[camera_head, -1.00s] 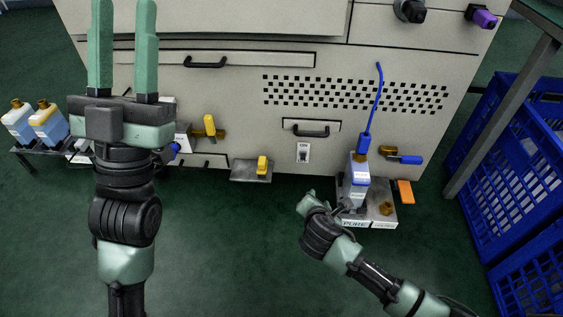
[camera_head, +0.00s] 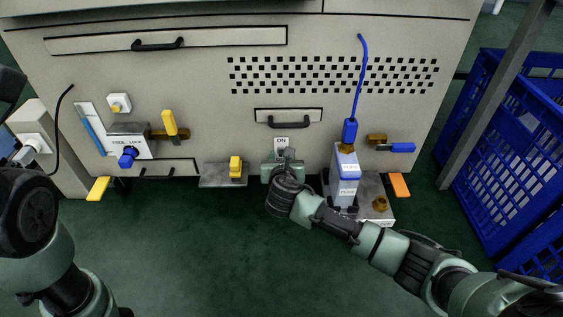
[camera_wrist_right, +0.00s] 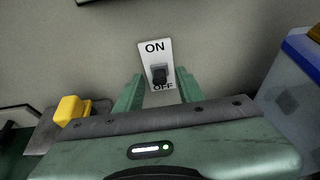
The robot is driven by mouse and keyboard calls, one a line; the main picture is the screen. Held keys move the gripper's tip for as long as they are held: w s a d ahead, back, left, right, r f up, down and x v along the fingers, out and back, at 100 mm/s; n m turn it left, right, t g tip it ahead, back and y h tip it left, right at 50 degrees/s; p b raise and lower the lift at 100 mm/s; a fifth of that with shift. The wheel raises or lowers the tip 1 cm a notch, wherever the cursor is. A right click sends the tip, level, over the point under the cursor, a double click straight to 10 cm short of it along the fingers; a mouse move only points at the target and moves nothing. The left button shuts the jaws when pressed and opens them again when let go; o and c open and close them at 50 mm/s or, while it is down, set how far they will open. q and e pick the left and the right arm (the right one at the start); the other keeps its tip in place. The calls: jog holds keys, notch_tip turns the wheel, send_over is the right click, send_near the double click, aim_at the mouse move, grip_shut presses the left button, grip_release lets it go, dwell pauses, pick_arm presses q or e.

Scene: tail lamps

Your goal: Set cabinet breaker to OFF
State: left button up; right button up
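The cabinet breaker (camera_wrist_right: 154,50) is a white plate on the cabinet front, marked ON at its top and OFF at its bottom. Its dark toggle (camera_wrist_right: 160,74) sits in the lower half, just above the OFF label; whether it is fully thrown I cannot tell. My right gripper (camera_wrist_right: 158,88) is open, with a green finger on each side of the plate's lower part and nothing between them but the breaker area. In the head view the breaker (camera_head: 281,142) shows only its ON end above my right gripper (camera_head: 283,160). My left gripper is out of view.
A yellow block (camera_head: 235,167) on a metal shelf is left of the breaker. A drawer handle (camera_head: 289,123) is above. Blue crates (camera_head: 510,150) stand far right.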

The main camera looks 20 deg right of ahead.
jog(key=shift+w, duration=0.25)
grip_shut()
jog(key=shift+f, duration=0.1)
jog(key=shift+s+f, duration=0.1)
jog(key=shift+f+t+h+b, duration=0.45)
jog(key=shift+f+t+b, duration=0.25)
jog(key=shift+t+b, duration=1.1)
jog(key=shift+f+t+h+b, duration=0.6)
jog(key=shift+t+b, duration=0.8)
jog(key=shift+b, duration=0.8)
jog(key=shift+f+t+h+b, duration=0.35)
jog(key=shift+f+t+b, duration=0.4)
jog(key=shift+t+b, duration=1.05)
